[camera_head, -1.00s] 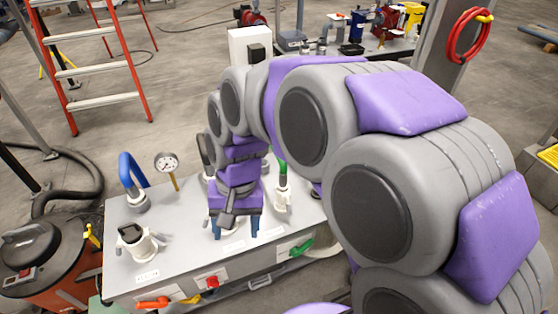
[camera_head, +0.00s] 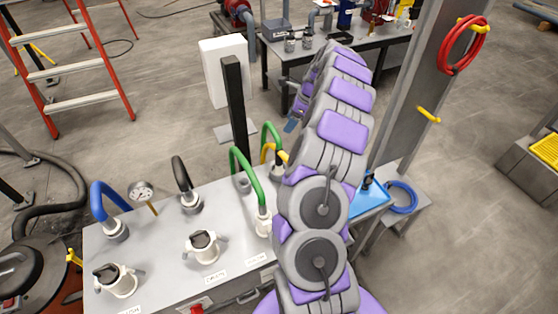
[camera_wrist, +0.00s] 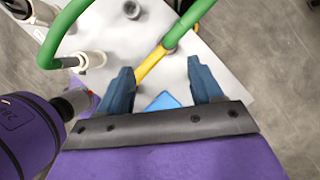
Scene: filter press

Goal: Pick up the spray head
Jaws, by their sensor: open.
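I cannot identify the spray head for certain. A small dark item with some blue on it (camera_head: 367,181) is at the blue tray (camera_head: 374,199), right of my arm in the head view; it is too small to name. My gripper (camera_head: 292,124) is beyond the far edge of the grey bench in the head view, partly hidden by my arm. In the wrist view my gripper (camera_wrist: 158,68) is open, with nothing held between its blue fingers. A yellow pipe (camera_wrist: 150,68) shows between them, and part of a blue surface (camera_wrist: 162,102) lies below.
The grey bench (camera_head: 150,236) carries green pipes (camera_head: 248,168), a blue pipe (camera_head: 106,196), a gauge (camera_head: 143,192) and capped ports. A dark post (camera_head: 235,110) and a grey column (camera_head: 425,95) stand near. A blue hose coil (camera_head: 400,197) lies right of the tray.

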